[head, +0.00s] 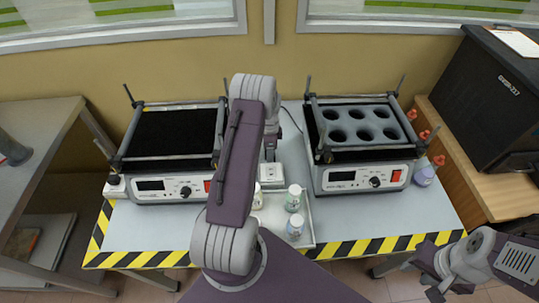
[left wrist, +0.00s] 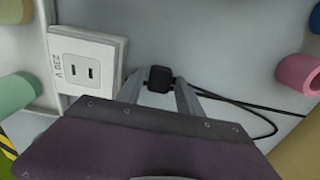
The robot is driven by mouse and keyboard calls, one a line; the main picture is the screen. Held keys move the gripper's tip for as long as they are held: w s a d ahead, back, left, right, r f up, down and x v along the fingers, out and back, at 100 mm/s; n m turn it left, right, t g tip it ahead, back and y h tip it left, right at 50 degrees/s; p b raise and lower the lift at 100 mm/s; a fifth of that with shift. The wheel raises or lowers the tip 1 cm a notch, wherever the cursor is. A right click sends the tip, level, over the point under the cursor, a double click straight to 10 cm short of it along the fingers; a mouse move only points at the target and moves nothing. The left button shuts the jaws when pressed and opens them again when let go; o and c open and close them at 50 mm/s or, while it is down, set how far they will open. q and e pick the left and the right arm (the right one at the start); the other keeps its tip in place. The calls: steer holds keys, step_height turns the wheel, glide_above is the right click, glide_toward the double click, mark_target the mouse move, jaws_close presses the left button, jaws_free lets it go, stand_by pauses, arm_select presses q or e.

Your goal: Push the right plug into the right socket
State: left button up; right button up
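A black plug (left wrist: 160,78) sits between the two fingertips of my left gripper (left wrist: 160,82) in the left wrist view. The fingers are shut on it, and a black cable trails from it to the right. A white socket plate (left wrist: 88,66) with two slots and a 230 V label is to the left of the plug, apart from it. In the head view the socket (head: 271,174) lies between the two devices, partly beside my left arm, which hides most of the left gripper. My right gripper (head: 428,279) is at the lower right, apart from the table, and looks open and empty.
A tray (head: 306,232) with several capped bottles is at the table's front middle. More bottles (head: 424,176) stand right of the right device. A black box (head: 488,95) is at the far right.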

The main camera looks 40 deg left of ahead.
arm_select(q)
jaws_close()
steer(key=shift+r, duration=0.3)
step_height(320, 180, up, 4)
steer(key=shift+f, duration=0.1)
steer(key=s+d+r, duration=0.3)
steer(key=d+r, duration=0.3)
steer(key=d, duration=0.5)
steer(key=shift+d+r, duration=0.15)
steer(key=shift+r, duration=0.2)
steer(key=shift+s, duration=0.1)
